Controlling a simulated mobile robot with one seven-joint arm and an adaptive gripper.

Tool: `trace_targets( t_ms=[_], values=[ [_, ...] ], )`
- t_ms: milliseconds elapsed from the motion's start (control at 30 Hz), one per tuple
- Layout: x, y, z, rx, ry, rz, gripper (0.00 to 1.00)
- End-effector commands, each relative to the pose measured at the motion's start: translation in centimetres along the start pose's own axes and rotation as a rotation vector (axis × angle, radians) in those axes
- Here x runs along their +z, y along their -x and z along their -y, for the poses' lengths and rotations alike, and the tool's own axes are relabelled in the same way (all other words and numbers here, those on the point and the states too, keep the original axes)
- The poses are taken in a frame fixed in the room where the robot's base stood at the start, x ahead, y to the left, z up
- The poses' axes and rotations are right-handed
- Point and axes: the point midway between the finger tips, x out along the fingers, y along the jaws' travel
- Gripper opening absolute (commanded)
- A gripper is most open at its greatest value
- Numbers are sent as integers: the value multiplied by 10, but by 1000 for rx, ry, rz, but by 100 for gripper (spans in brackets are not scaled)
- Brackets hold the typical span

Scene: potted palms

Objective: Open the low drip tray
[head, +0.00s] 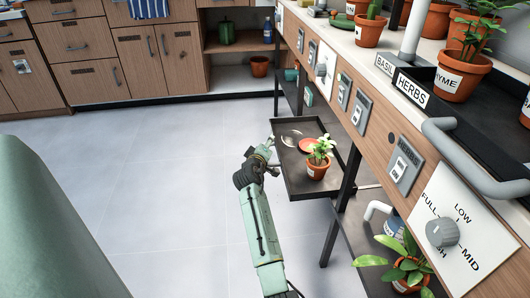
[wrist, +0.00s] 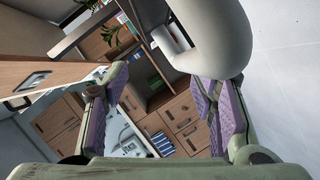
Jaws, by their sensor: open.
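The low drip tray (head: 291,165) is a dark, shallow tray below the counter in the head view. It juts out to the left past the dark legs. A small potted plant (head: 318,170), a reddish saucer (head: 308,145) and a grey round dish (head: 291,137) are on it. My gripper (head: 267,147) is at the tray's left edge; I cannot tell whether it touches. In the wrist view my gripper (wrist: 165,108) is open. A thick pale curved bar (wrist: 205,35) looms close by its right finger; I cannot tell what it belongs to.
The counter (head: 385,110) runs along the right, with switches, a dial (head: 442,233) and potted plants on top. A leafy pot (head: 403,270) stands low at the front right. Wooden cabinets (head: 90,50) line the back. The grey floor (head: 150,190) on the left is clear.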

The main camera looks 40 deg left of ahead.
Motion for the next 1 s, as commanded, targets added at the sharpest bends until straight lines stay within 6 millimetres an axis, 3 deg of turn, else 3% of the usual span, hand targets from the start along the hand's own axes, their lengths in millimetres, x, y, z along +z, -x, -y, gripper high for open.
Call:
trace_targets(
  t_ms=[33, 200, 633, 733, 867, 967, 1000],
  values=[
    [-21, 6, -32, 39, -4, -30, 35],
    [-33, 12, -54, 40, -3, -29, 35],
    [-35, 14, -55, 28, -2, -22, 35],
    [-45, 19, -62, 38, -20, -50, 35],
    [-99, 52, -99, 89, -120, -206, 35],
    [-164, 114, -151, 148, -257, -430, 35],
    [-190, 148, -174, 170, -318, -537, 35]
  ],
)
